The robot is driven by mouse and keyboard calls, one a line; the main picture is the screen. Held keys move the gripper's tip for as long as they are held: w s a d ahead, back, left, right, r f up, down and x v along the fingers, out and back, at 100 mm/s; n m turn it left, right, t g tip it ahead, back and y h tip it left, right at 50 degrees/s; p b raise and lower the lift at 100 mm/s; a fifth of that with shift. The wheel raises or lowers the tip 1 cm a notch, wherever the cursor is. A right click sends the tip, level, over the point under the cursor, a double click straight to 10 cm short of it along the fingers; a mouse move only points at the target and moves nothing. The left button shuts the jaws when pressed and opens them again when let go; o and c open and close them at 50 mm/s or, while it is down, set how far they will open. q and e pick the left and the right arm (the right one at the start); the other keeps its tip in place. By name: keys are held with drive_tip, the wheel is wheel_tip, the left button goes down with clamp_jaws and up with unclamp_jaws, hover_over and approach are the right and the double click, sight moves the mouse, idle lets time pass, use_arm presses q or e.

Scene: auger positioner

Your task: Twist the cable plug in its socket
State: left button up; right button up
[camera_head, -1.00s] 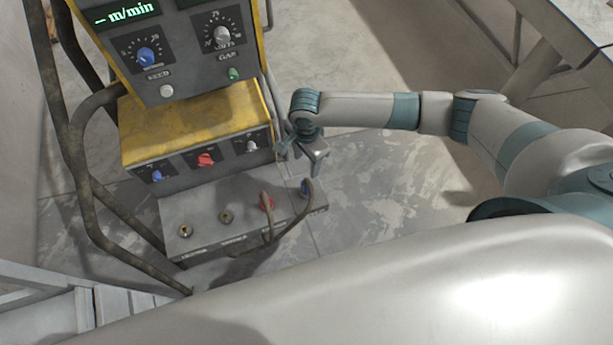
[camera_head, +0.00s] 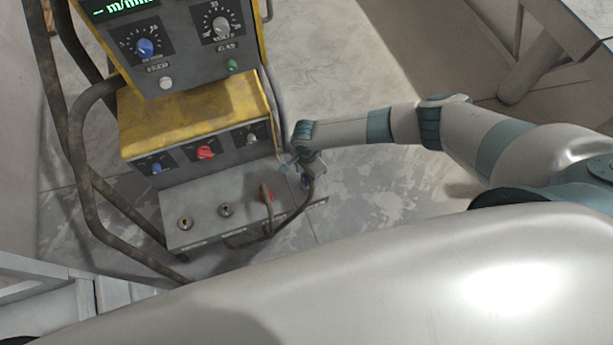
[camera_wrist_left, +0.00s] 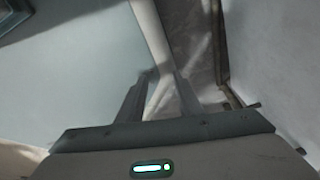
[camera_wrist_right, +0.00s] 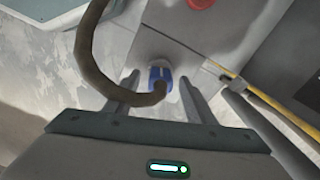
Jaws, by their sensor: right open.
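A blue cable plug (camera_wrist_right: 159,78) sits at the end of the socket panel (camera_head: 192,200), with its thick brown cable (camera_wrist_right: 92,62) curving away. In the right wrist view, the plug lies between the two fingers of my right gripper (camera_wrist_right: 160,80), which is open; I cannot tell if either finger touches it. In the head view, my right gripper (camera_head: 305,172) is over the panel's right end and mostly hides this plug. A red plug (camera_head: 267,195) is in the socket beside it. My left gripper (camera_wrist_left: 164,80) shows only in its wrist view, fingers apart and empty.
The yellow and grey machine (camera_head: 190,118) with knobs rises behind the panel. Bent tube rails (camera_head: 82,125) stand on its left. The two left sockets (camera_head: 226,210) are empty. Bare floor (camera_head: 400,195) lies to the right.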

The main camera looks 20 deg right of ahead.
drive_tip(key=shift+f, duration=0.95)
use_arm(q)
drive_tip(key=shift+w+d, duration=0.2)
drive_tip(key=shift+w, duration=0.55)
drive_tip(key=shift+s, duration=0.2)
use_arm(e)
drive_tip(key=shift+c, duration=0.3)
drive_tip(key=c, duration=1.2)
drive_tip(key=shift+o, duration=0.2)
drive_tip(key=n, duration=0.4)
drive_tip(key=shift+n, duration=0.6)
